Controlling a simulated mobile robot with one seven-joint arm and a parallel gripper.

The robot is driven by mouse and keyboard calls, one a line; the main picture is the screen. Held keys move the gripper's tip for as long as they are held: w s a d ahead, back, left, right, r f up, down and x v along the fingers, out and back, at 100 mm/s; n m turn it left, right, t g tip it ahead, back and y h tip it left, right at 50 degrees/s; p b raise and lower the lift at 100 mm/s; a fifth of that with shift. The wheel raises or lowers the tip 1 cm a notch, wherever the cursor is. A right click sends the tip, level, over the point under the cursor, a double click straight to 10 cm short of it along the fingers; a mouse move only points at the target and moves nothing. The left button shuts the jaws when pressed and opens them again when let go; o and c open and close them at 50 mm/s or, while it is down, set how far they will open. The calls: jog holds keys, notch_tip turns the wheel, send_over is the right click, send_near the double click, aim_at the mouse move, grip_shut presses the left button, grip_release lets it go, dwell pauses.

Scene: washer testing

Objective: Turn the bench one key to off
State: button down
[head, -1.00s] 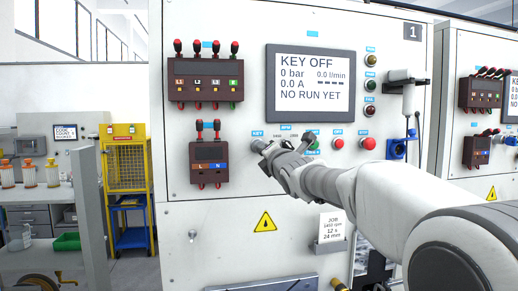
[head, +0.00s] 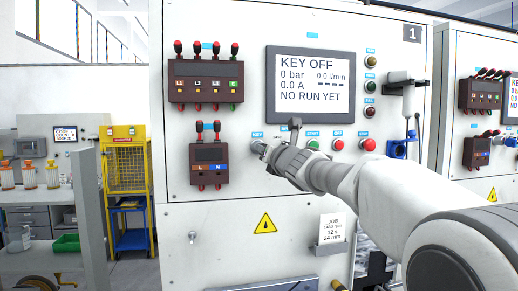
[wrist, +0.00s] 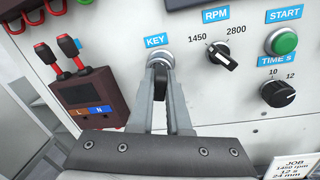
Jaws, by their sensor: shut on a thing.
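The bench one key (wrist: 160,80) is a dark key in a round metal switch under the blue KEY label (wrist: 156,41). In the wrist view it stands about upright between the fingers of my gripper (wrist: 161,98), which are shut on it. In the head view my gripper (head: 264,150) meets the panel at the switch and hides most of the key. The bench one screen (head: 310,82) reads KEY OFF, 0 bar, 0.0 l/min, 0.0 A and NO RUN YET.
Right of the key are the RPM knob (wrist: 221,55), the TIME knob (wrist: 278,92) and the green START button (wrist: 284,42). A brown terminal block (head: 208,162) with red plugs is on the left.

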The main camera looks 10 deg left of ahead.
jog(key=shift+n, duration=0.3)
jog(key=n, duration=0.3)
jog(key=shift+r, duration=0.1)
jog(key=c, duration=0.8)
grip_release()
jog(key=shift+s, duration=0.1)
